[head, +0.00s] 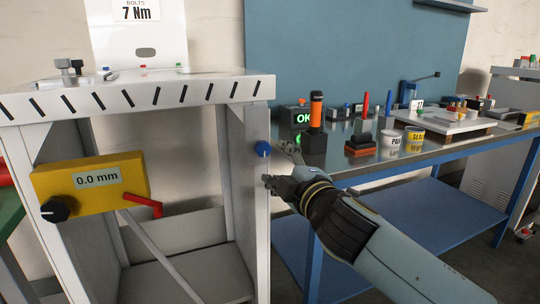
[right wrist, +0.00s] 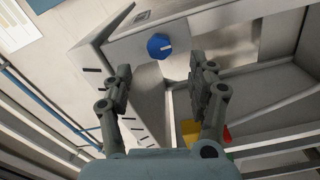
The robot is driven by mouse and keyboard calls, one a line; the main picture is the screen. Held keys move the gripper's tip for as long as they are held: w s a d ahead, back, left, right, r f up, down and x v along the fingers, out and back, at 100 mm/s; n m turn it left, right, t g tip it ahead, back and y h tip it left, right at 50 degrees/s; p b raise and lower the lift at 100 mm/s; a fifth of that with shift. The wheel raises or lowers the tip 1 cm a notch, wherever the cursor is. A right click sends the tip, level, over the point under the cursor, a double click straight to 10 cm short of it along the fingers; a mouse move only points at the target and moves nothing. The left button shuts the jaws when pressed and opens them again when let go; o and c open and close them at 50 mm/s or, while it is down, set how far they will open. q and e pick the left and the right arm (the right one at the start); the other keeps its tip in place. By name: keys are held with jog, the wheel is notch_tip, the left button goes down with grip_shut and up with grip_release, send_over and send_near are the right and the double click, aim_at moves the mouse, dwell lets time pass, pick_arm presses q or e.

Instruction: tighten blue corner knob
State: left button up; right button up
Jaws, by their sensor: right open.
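The blue corner knob (head: 263,149) sits on the right upright of the grey frame (head: 250,90), below its striped top edge. It also shows in the right wrist view (right wrist: 159,46), with a light line on its face, beyond the fingertips and between their lines. My right gripper (head: 280,164) is open and empty, just to the right of the knob in the head view. In the right wrist view its two fingers (right wrist: 163,78) stand wide apart, and the knob appears clear of both. My left gripper is not in view.
A yellow gauge (head: 90,187) reading 0.0 mm, with a black knob and red lever, is on the frame's left. A workbench (head: 440,153) with an orange-handled tool (head: 316,110), pots and a tray stands at the right. The gap below the gripper looks free.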

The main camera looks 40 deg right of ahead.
jog(key=v, duration=0.4)
dwell(0.4)
notch_tip(320, 180, down, 20)
jog(key=s+d+m+g, duration=0.1)
jog(key=s+m+g, duration=0.15)
jog(key=g, duration=0.25)
jog(key=s+f+m+g+y, duration=0.1)
jog(key=s+f+g, duration=0.1)
jog(key=s+f, duration=0.5)
jog(key=s+f+m+g+y, duration=0.1)
jog(key=s+f+g, duration=0.15)
jog(key=f, duration=0.95)
jog(key=s+a+f+m+g, duration=0.1)
jog(key=s+f, duration=0.4)
jog(key=s, duration=0.5)
jog(key=s+a+f+m+g+y, duration=0.1)
jog(key=s+f+m+g, duration=0.2)
jog(key=s+f, duration=0.3)
jog(key=s+a+f+m+g, duration=0.1)
jog(key=s+f+m+g, duration=0.2)
jog(key=s, duration=1.2)
notch_tip(320, 180, down, 3)
jog(key=shift+s+a+y, duration=0.2)
jog(key=shift+s+y, duration=0.1)
